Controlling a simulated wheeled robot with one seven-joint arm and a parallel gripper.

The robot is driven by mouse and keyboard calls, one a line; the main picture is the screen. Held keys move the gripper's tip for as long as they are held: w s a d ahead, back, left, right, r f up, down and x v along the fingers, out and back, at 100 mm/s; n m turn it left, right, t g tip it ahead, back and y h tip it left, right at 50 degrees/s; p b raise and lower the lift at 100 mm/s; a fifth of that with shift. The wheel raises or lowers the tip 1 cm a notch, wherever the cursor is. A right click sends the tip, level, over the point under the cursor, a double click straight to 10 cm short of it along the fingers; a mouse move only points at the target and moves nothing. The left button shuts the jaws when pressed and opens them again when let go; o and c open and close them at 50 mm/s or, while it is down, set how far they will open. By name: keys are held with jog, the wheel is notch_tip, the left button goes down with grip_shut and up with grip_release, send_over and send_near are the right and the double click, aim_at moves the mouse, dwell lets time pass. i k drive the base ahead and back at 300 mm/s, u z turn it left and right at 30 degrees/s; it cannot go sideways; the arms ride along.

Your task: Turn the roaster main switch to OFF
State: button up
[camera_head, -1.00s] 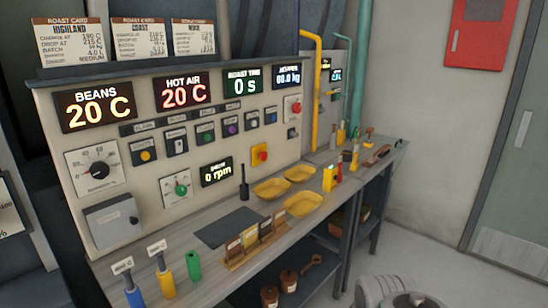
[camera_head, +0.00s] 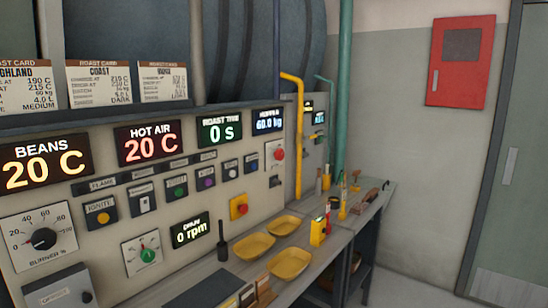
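The roaster control panel (camera_head: 100,240) fills the left and middle of the view. No label naming a main switch is readable. A red control on a yellow plate (camera_head: 239,206) sits low on the panel, right of the drum rpm display. A red knob on a light plate (camera_head: 275,153) is at the panel's upper right end. A green knob with a dial plate (camera_head: 148,256) is at lower centre. I cannot tell which is the main switch, or their positions. My gripper is not in view.
A bench below the panel holds yellow trays (camera_head: 254,246), a yellow box (camera_head: 318,231) and small tools. A yellow pipe (camera_head: 300,140) and a green pipe (camera_head: 345,90) rise behind. A red wall cabinet (camera_head: 461,62) and a door (camera_head: 515,170) are at the right.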

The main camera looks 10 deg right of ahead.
aim_at(279, 154)
jog(key=z, duration=1.35)
jog(key=i, duration=1.4)
jog(key=u, duration=1.25)
